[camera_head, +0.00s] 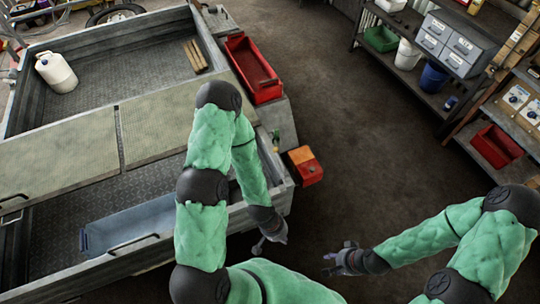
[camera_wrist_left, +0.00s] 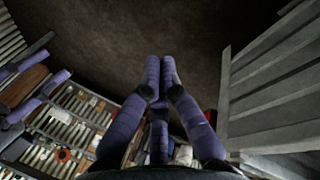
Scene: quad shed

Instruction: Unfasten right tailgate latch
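The trailer's near wall, with the tailgate (camera_head: 150,262) along it, runs from lower left to the corner by the red and orange lamp (camera_head: 306,166). I cannot make out the right tailgate latch; my left arm covers part of that corner. My left gripper (camera_head: 274,238) hangs just outside the wall, below the corner. In the left wrist view its fingers (camera_wrist_left: 160,68) lie close together with nothing seen between them. A ribbed grey panel (camera_wrist_left: 275,95) stands to their right, apart from them. My right gripper (camera_head: 335,262) is over the floor to the right, empty, its fingers spread.
A red tray (camera_head: 252,68) sits on the trailer's right side. Shelves with bins (camera_head: 455,46) stand at upper right. The floor (camera_head: 350,130) between is clear.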

